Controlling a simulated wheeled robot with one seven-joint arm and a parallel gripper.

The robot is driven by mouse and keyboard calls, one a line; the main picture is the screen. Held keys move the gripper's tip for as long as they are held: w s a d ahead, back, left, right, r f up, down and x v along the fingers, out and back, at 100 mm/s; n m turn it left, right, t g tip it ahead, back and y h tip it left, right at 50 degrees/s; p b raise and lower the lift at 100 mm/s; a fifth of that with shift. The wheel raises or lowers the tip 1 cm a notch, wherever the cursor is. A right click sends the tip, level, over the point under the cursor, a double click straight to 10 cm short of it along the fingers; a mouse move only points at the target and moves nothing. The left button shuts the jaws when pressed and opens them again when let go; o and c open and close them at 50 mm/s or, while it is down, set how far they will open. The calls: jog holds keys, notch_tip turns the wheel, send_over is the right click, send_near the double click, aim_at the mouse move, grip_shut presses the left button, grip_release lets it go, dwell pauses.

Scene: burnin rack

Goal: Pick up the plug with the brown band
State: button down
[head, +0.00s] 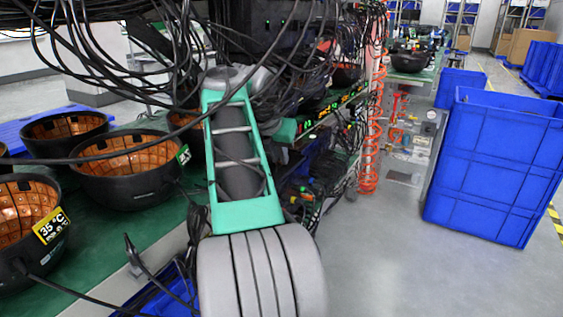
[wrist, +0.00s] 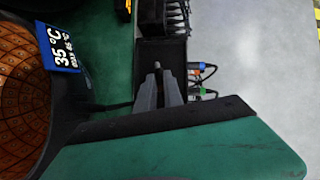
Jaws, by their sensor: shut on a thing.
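My gripper (wrist: 160,88) shows in the wrist view as two grey fingers close together, pointing up the picture beside the green table edge. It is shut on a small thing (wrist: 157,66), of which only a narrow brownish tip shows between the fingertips. This looks like a plug, but I cannot make out its band clearly. Just to the right, other plugs stick out: one with blue and red parts (wrist: 205,70) and one with a green part (wrist: 200,91). A black box (wrist: 177,50) lies behind the fingers. In the head view my arm hides the gripper and plugs.
Black bowl-shaped fixtures with copper-coloured insides (head: 130,170) stand on the green table at left; one has a 35 °C label (wrist: 60,45). Loose black cables hang across the rack (head: 280,40). A blue crate stack (head: 495,165) stands at right, with clear grey floor before it.

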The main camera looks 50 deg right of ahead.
dwell(0.4)
jog(key=shift+r, duration=0.3)
jog(key=s+d+b, duration=0.1)
jog(key=s+b, duration=0.3)
jog(key=s, duration=0.9)
notch_tip(320, 180, up, 14)
jog(key=p, duration=1.1)
jog(key=shift+r, duration=0.2)
jog(key=shift+d, duration=0.1)
jog(key=c, duration=2)
grip_release()
grip_shut()
